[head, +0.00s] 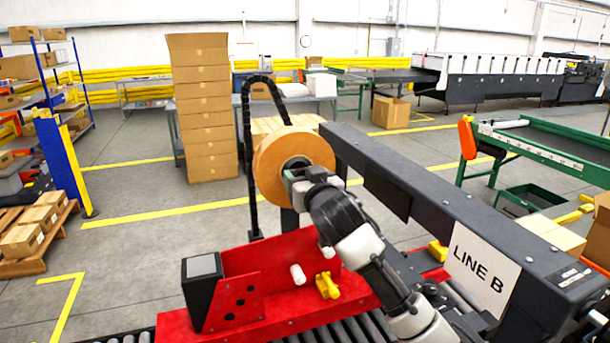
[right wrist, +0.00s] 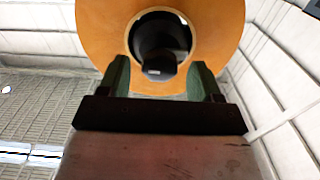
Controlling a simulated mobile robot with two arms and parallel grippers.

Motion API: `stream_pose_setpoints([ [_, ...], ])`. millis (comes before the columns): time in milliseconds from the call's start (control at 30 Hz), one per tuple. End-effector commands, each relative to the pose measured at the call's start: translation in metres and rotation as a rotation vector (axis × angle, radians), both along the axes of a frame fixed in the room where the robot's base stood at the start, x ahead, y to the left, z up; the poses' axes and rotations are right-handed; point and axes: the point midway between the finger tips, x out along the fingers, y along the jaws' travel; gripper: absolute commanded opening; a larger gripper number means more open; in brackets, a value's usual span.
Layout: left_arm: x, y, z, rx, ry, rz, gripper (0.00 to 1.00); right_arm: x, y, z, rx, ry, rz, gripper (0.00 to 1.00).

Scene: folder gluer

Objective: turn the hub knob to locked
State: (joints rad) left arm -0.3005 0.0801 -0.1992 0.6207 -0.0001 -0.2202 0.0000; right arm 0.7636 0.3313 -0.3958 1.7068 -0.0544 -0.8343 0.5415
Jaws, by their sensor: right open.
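A tan roll (head: 268,158) stands upright on its hub above the red machine frame. It also shows in the right wrist view (right wrist: 100,22), facing the camera with a dark hub at its centre. A dark hub knob (right wrist: 160,62) sits in that centre. My right gripper (head: 296,177) is in front of the hub in the head view and covers the knob there. In the right wrist view the green fingers of my right gripper (right wrist: 160,78) are apart, one on each side of the knob. I cannot tell whether they touch it. My left gripper is not in view.
A dark beam with a LINE B sign (head: 482,266) runs close to the right of my right arm. The red frame (head: 240,310) with a white peg and a yellow knob (head: 327,286) lies below. A tall stack of boxes (head: 205,110) stands behind the roll.

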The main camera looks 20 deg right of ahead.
Motion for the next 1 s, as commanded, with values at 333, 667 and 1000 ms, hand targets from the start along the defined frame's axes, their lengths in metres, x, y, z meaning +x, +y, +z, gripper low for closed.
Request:
stream_pose_setpoints([
  [333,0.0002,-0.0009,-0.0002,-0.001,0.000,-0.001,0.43,0.0002,-0.0001,-0.0002,0.000,0.000,0.000,0.46],
  [667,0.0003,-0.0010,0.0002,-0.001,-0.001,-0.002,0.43,0.0001,-0.0001,-0.0001,-0.004,0.000,0.000,0.16],
  [1000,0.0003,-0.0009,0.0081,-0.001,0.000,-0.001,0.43,0.0004,-0.0006,0.0012,-0.127,-0.002,-0.003,0.16],
])
